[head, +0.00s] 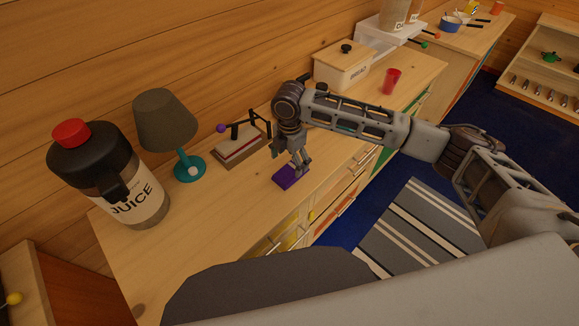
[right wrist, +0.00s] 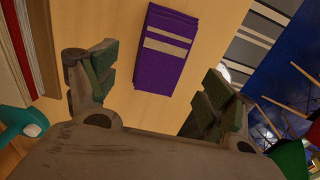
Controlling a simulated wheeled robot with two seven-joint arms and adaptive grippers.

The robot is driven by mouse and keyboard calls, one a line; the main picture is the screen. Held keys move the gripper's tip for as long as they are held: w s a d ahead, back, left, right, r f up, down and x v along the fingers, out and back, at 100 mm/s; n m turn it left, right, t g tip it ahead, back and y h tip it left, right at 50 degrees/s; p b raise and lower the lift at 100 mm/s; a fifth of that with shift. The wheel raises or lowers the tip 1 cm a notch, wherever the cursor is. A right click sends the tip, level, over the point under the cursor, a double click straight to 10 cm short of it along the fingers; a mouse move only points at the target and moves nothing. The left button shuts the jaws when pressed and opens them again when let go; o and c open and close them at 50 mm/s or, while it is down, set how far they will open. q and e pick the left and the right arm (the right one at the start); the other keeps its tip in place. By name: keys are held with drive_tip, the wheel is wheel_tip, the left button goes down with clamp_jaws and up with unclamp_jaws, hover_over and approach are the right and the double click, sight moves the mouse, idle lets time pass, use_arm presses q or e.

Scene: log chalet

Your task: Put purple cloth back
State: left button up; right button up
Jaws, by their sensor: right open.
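The purple cloth (head: 285,180) lies folded flat on the wooden counter, near its front edge. It also shows in the right wrist view (right wrist: 165,70), with two pale stripes across it. My right gripper (head: 297,168) is just above the cloth, pointing down, with its fingers apart. In the right wrist view the gripper (right wrist: 158,88) frames the cloth between its two open fingers, with nothing held. A wooden holder (head: 228,162) with white and red folded cloths and a dark arm with a purple knob stands behind the cloth. My left gripper is not in view.
A teal-based lamp (head: 168,125) and a large juice jug (head: 108,172) stand to the left. A bread box (head: 342,68) and red cup (head: 390,81) stand farther right. Bare counter (head: 215,210) lies left of the cloth; drawer handles line the front.

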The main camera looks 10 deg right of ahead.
sight(289, 170)
wheel_tip(289, 170, up, 7)
idle(0.4)
idle(0.7)
